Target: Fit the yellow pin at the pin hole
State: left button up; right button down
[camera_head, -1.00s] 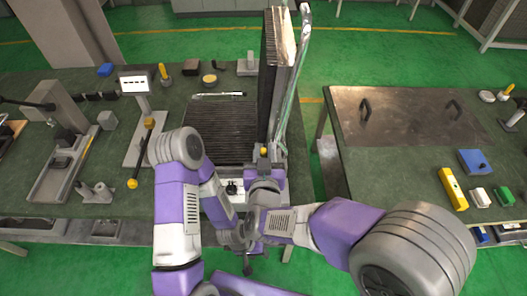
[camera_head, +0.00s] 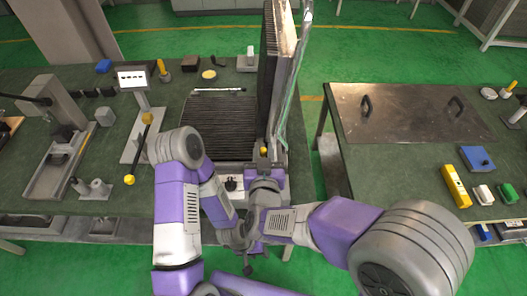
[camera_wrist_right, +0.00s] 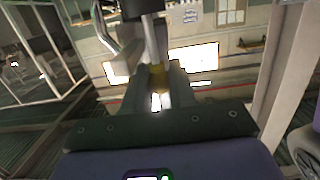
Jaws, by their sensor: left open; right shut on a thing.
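The yellow pin (camera_head: 263,151) shows as a small yellow end at the lower corner of the upright ribbed plate. My right gripper (camera_head: 264,163) is shut on it; in the right wrist view the yellow pin (camera_wrist_right: 158,78) sits between the fingers, below a dark cylindrical part (camera_wrist_right: 157,40). I cannot tell whether the pin is in the hole; the pin hole is hidden. The black ribbed heating element (camera_head: 218,122) has one plate flat and one upright plate (camera_head: 270,75). My left gripper (camera_head: 248,265) is open and empty, low in front of the table.
A green-topped table (camera_head: 60,75) carries a small white display (camera_head: 132,79), a stand with a yellow ball (camera_head: 129,180) and metal fixtures at left. A second table at right holds a metal plate (camera_head: 405,112) and a yellow block (camera_head: 455,185). A gap separates the tables.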

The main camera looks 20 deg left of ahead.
aim_at(264, 156)
jog(key=c, duration=1)
grip_release()
jog(key=shift+f, duration=0.2)
jog(key=shift+o, duration=0.8)
jog(key=shift+d+f, duration=0.1)
jog(key=v, duration=0.4)
jog(key=p+v, duration=0.1)
jog(key=v, duration=0.2)
jog(key=shift+r, duration=0.3)
jog(key=shift+s, duration=0.35)
jog(key=shift+a, duration=0.2)
